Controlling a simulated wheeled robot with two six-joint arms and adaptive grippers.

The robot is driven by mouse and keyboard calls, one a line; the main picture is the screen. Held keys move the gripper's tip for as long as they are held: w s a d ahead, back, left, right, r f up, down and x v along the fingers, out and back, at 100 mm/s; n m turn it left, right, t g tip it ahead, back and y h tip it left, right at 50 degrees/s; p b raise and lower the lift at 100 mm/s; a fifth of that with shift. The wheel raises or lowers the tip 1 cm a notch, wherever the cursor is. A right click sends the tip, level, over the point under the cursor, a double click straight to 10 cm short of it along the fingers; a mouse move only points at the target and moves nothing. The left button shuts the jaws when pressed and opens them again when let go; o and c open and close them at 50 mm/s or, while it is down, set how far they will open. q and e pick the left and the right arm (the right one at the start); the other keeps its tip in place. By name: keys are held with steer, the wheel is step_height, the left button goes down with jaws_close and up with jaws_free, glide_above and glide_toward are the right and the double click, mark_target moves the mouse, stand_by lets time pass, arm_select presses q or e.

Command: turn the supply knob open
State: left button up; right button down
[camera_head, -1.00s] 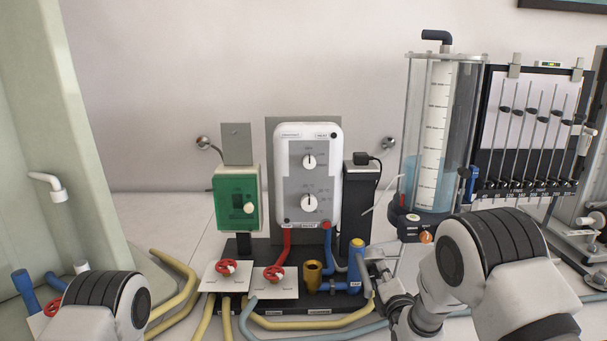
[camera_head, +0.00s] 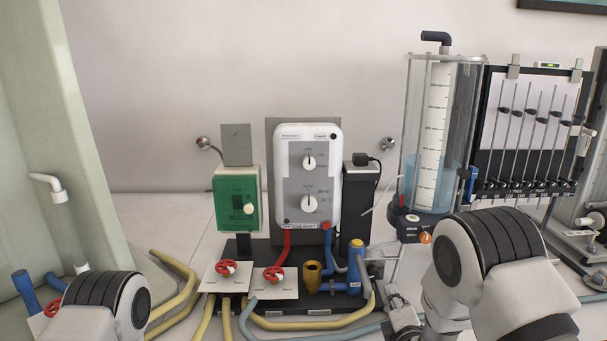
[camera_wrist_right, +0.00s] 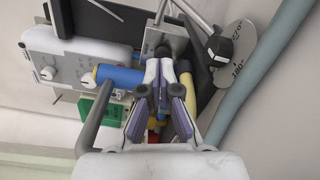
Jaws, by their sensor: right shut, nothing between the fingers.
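Two red handwheel knobs stand on white plates at the front of the bench: a left one (camera_head: 226,268) and a right one (camera_head: 273,274). Their labels are too small to read, so I cannot tell which is the supply knob. In the right wrist view a black knob (camera_wrist_right: 219,47) sits on a round plate with degree marks (camera_wrist_right: 240,62), right of the fingers. My right gripper (camera_wrist_right: 166,66) is shut and empty. In the head view it is low, right of the blue fitting (camera_head: 357,262), partly hidden by my arm. My left gripper is out of view.
A white control box (camera_head: 307,180) with two dials and a green box (camera_head: 237,199) stand behind the handwheels. A brass cup (camera_head: 312,276) is beside the right handwheel. Yellow hoses (camera_head: 180,295) cross the front. A clear water cylinder (camera_head: 433,140) and a manometer board (camera_head: 525,130) stand at right.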

mark_target(373, 274)
steer(key=f+m, duration=0.2)
steer(key=shift+s+d+m, duration=0.15)
steer(key=shift+d+m, duration=0.05)
steer(key=shift+m, duration=0.2)
steer(key=shift+w+f, duration=0.2)
steer(key=shift+w, duration=0.05)
steer(key=w+b, duration=0.1)
steer(key=w, duration=0.4)
steer(key=shift+w+a+f+b, duration=0.1)
steer(key=shift+w+b, duration=0.15)
steer(key=shift+b, duration=0.1)
steer(key=shift+w, duration=0.45)
steer(key=shift+r, duration=0.2)
